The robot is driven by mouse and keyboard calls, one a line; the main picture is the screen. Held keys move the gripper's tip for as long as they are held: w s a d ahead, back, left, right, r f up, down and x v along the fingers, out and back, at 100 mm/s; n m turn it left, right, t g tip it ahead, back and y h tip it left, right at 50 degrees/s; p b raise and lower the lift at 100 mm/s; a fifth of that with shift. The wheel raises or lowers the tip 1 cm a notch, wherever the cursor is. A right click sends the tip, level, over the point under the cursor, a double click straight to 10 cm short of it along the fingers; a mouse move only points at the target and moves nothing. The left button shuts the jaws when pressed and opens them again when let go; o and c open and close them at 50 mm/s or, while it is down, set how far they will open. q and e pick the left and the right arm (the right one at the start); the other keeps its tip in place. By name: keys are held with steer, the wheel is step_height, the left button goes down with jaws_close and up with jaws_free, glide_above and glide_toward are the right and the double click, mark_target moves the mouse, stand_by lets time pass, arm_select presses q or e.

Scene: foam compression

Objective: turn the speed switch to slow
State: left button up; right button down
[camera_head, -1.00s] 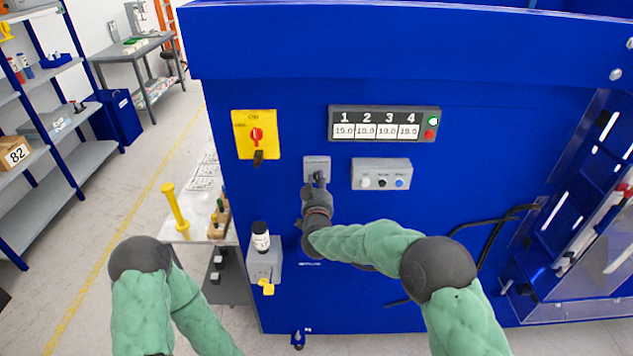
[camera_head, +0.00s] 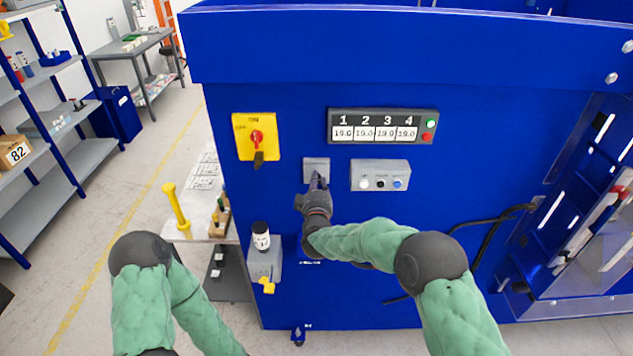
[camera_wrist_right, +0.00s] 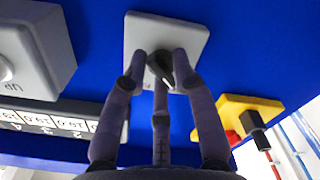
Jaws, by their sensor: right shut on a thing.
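The speed switch is a dark knob (camera_wrist_right: 160,68) with a light mark, on a small grey plate (camera_head: 316,164) on the blue machine front. In the right wrist view the plate (camera_wrist_right: 190,35) fills the top middle. My right gripper (camera_head: 318,183) is at the knob; in the wrist view its fingers (camera_wrist_right: 163,72) are closed around the knob's sides. In the head view the gripper hides most of the knob, and no speed labels are readable. My left arm comes in at the lower left, but its gripper is out of the picture.
Right of the switch is a grey box with several buttons (camera_head: 380,175), below a numbered display (camera_head: 383,126). A yellow plate with a red rotary switch (camera_head: 256,137) is to the left. A grey box with a yellow part (camera_head: 264,266) hangs lower left. Cables run at right.

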steer(key=shift+d+r, duration=0.1)
steer(key=shift+d, duration=0.05)
stand_by(0.4)
steer(key=c, duration=1.2)
jaws_free()
steer(key=shift+c, duration=0.2)
steer(key=shift+o, duration=0.2)
steer(key=shift+d, duration=0.1)
steer(key=s, duration=1.2)
